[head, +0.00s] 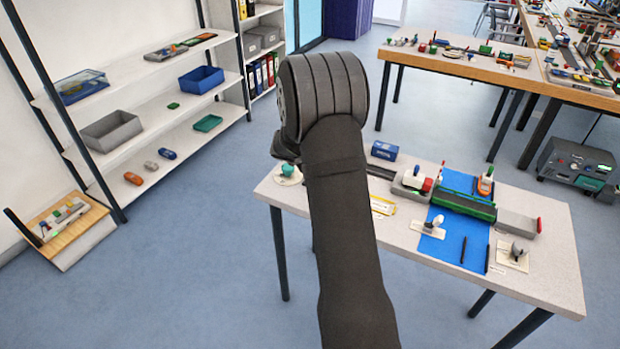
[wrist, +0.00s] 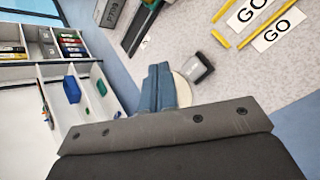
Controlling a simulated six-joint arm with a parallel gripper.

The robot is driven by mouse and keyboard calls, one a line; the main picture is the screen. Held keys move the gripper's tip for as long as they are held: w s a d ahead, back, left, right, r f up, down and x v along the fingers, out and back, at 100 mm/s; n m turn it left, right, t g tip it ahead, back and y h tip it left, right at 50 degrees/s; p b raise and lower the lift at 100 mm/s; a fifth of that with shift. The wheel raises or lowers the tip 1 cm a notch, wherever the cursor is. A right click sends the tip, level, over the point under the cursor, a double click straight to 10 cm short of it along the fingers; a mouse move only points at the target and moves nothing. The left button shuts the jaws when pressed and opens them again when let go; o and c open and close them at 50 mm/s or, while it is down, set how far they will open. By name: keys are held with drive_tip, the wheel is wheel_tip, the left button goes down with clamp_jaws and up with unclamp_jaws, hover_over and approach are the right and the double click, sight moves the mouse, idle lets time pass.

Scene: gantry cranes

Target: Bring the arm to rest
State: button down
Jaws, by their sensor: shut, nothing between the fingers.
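My gripper (wrist: 160,72) shows in the wrist view as two blue-grey fingers lying together, shut with nothing between them. In the head view my own dark arm rises through the middle and hides the gripper. The table (head: 555,275) stands below and to the right of the arm's upper end.
A teal knob (head: 287,171) sits on a pale plate at the table's left corner, close by my arm. A shelf unit (head: 165,55) stands left; floor between is clear.

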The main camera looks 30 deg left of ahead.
drive_tip(key=shift+f, duration=0.1)
drive_tip(key=shift+f, duration=0.35)
wheel_tip(320, 180, up, 5)
drive_tip(key=shift+f, duration=0.15)
idle(0.3)
